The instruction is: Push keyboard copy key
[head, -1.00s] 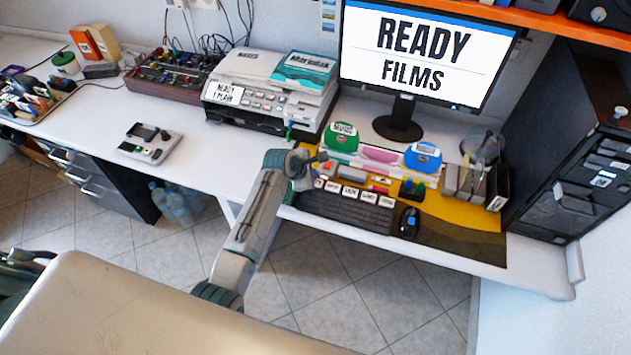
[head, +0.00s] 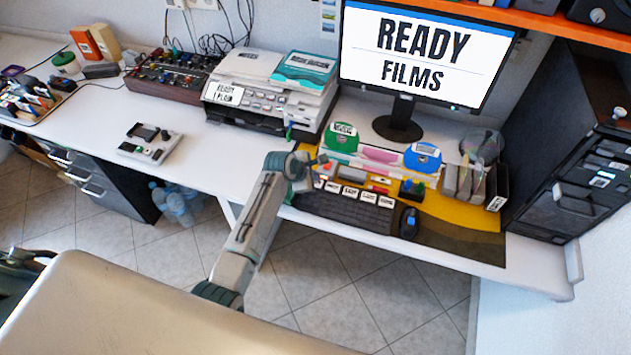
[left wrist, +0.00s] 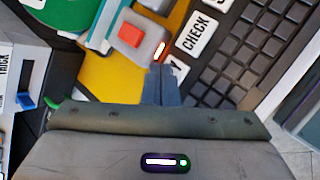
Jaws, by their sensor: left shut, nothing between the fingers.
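The black keyboard (head: 345,208) lies on the yellow-and-dark desk mat, with a row of white labelled keys (head: 368,196) along its far edge. In the left wrist view, one white key (left wrist: 196,38) reads CHECK. Another white key (left wrist: 176,70) beside it is mostly hidden by my fingers. I cannot read a copy label on any key. My left gripper (head: 320,160) is shut and empty, above the keyboard's far left corner. Its fingertips (left wrist: 160,78) show in the left wrist view beside the partly hidden key; I cannot tell whether they touch it. My right gripper is out of view.
A grey device with a red button (left wrist: 131,35) sits close to the fingers. A printer (head: 262,95) stands left of the keyboard, a monitor (head: 425,50) behind it. Green (head: 341,138) and blue (head: 422,157) disc cases stand behind; a mouse (head: 409,223) lies right.

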